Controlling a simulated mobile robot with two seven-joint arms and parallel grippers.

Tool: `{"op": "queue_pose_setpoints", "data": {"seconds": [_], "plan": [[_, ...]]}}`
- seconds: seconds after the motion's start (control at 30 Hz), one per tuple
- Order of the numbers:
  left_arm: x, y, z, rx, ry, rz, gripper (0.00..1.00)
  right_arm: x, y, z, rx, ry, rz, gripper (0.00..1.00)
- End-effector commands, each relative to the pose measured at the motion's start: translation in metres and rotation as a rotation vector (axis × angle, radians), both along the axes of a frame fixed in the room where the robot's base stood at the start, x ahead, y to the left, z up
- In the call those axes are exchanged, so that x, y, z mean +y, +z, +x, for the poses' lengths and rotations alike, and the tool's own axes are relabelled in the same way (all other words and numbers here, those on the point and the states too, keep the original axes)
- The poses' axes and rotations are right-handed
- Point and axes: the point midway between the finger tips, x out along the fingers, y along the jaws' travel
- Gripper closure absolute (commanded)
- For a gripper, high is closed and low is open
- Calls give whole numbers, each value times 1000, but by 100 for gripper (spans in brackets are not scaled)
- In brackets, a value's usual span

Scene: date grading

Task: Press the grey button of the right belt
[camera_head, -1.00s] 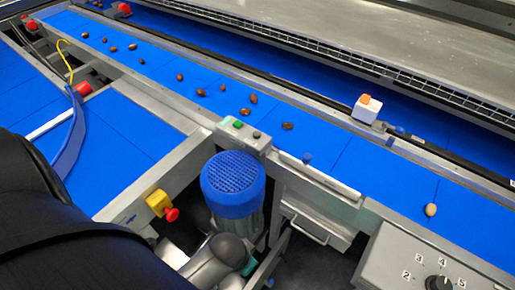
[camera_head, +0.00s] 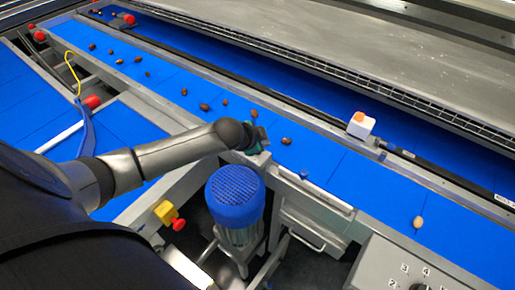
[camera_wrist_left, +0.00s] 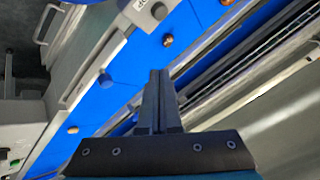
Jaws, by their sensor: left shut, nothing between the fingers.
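My left gripper (camera_head: 260,140) is in front of and over the small grey control box at the near edge of the right belt (camera_head: 345,172). It hides most of the box in the head view. In the left wrist view the two fingers (camera_wrist_left: 159,73) are shut together and empty. The control box (camera_wrist_left: 138,12) shows at the top of that view, ahead of the fingertips, with a dark grey round button (camera_wrist_left: 158,11) on it. The fingertips look apart from that button. My right gripper is in neither view.
A blue-capped motor (camera_head: 235,192) stands just below my left gripper. A yellow and red stop switch (camera_head: 168,213) is left of it. Several brown dates lie on the belt, plus a pale one (camera_head: 418,222). A white box with an orange top (camera_head: 361,125) sits on the far rail.

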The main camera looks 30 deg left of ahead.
Motion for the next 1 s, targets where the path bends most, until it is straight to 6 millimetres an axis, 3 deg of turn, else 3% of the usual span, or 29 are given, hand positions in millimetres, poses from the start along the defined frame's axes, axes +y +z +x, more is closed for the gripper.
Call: {"op": "queue_pose_setpoints", "data": {"seconds": [0.1, 0.3, 0.73, 1.0], "plan": [[30, 12, 19, -37, 10, 33, 100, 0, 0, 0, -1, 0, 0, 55], [51, 21, 30, -65, 19, 52, 100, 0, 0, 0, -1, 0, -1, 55], [51, 20, 30, -65, 19, 52, 100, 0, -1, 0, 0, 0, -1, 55], [51, 6, 30, -65, 18, 53, 100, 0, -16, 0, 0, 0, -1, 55]]}}
